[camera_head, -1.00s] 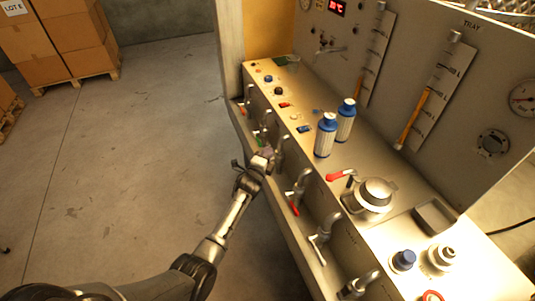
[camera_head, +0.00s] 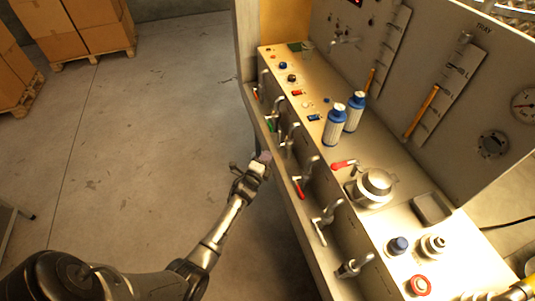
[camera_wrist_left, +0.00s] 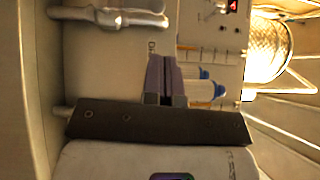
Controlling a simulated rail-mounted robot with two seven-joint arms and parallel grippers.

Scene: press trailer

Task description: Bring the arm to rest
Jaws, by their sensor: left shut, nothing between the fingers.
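My left gripper (camera_head: 262,158) is in the middle of the head view, in front of the row of lever taps on the press trailer's front face. Its fingers are closed together with nothing between them, as the left wrist view (camera_wrist_left: 166,80) also shows. It looks apart from the nearest lever (camera_head: 289,134), though the exact gap is hard to judge. My left arm reaches up to it from the lower left. My right gripper does not show.
The trailer's counter (camera_head: 335,150) carries two blue-capped bottles (camera_head: 334,126) and a round metal pot (camera_head: 372,187). A red-handled lever (camera_head: 300,188) sticks out from the front. Boxes (camera_head: 98,30) stand on pallets at the upper left. The concrete floor (camera_head: 150,120) left of the arm is mostly clear.

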